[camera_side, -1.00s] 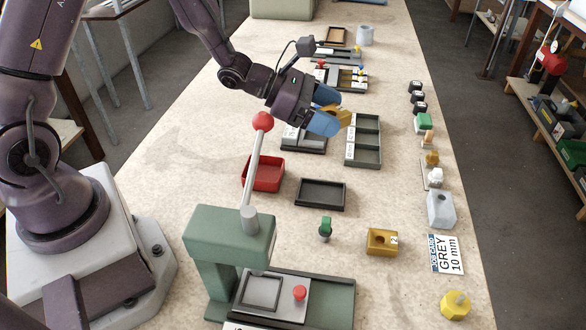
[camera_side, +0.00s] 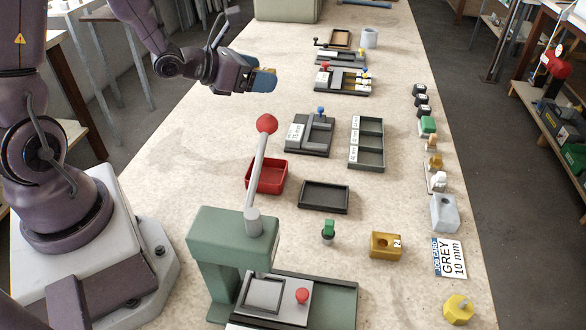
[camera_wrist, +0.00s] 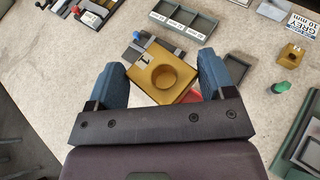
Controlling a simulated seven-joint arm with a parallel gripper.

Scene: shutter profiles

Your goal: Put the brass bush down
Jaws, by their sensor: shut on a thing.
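The brass bush (camera_wrist: 158,77), a golden block with a round hole in its top, is between my blue fingers in the wrist view. My gripper (camera_wrist: 161,62) is shut on it. In the side view my gripper (camera_side: 262,79) is over bare bench at the left, above and left of the grey fixture. Only a small edge of the bush shows there, behind a finger. How high it is above the bench is hard to tell. A second brass block with a hole (camera_side: 385,245) sits on the bench at the right, and shows in the wrist view (camera_wrist: 291,54).
A grey fixture with a blue knob (camera_side: 310,134), a three-compartment tray (camera_side: 352,148), a red bin (camera_side: 267,176) and a dark empty tray (camera_side: 323,197) stand mid-bench. A green press with a red-knobbed lever (camera_side: 232,228) is in front. Bare bench lies around my gripper.

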